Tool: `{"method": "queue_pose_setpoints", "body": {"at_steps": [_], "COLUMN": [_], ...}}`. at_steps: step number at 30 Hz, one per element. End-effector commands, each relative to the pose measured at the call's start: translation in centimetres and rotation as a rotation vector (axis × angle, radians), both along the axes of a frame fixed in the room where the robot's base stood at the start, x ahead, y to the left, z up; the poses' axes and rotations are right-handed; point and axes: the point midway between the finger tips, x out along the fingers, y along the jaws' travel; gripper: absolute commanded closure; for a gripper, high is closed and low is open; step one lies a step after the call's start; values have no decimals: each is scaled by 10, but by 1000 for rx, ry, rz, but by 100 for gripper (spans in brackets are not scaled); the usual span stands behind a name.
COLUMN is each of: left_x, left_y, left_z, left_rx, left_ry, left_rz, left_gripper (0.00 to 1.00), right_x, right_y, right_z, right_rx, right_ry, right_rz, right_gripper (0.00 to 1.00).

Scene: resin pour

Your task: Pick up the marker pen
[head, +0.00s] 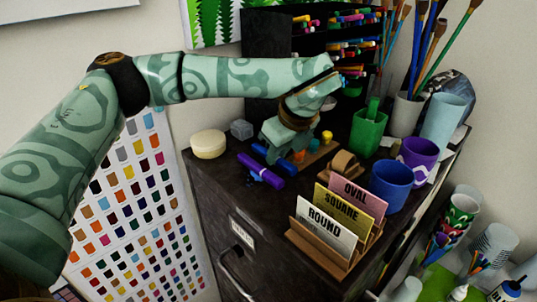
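A purple marker pen (260,172) lies on the dark cabinet top, left of the card holder. A blue marker pen (259,150) lies just behind it and is partly hidden by my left gripper. My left gripper (272,152) reaches down from above, with its fingers low over the cabinet top at the blue pen. The fingertips are small and partly hidden, so I cannot tell whether they touch or hold it. My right gripper is not in view.
On the cabinet (211,180) stand a cream round tub (209,144), a card holder with cards (326,223), a blue cup (391,187), a purple cup (418,158) and a green container (368,132). A dark rack (262,30) of pens stands behind. Bare top lies left of the purple pen.

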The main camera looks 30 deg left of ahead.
Motion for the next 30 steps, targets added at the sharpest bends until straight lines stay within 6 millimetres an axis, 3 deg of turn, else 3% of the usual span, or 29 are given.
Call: {"method": "queue_pose_setpoints", "body": {"at_steps": [13,20,27,30], "left_x": [0,-1,-45,-69], "left_y": [0,-1,-22,-33], "left_z": [4,35,90,100], "left_rx": [1,0,2,4], "left_ry": [-1,-5,-7,-5], "left_rz": [1,0,-2,-6], "left_gripper": [100,100,100,100], "right_x": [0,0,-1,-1], "right_y": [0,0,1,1], "right_z": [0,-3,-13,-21], "right_rx": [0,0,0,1], "right_ry": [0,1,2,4], "right_rz": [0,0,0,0], "right_gripper": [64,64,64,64]}}
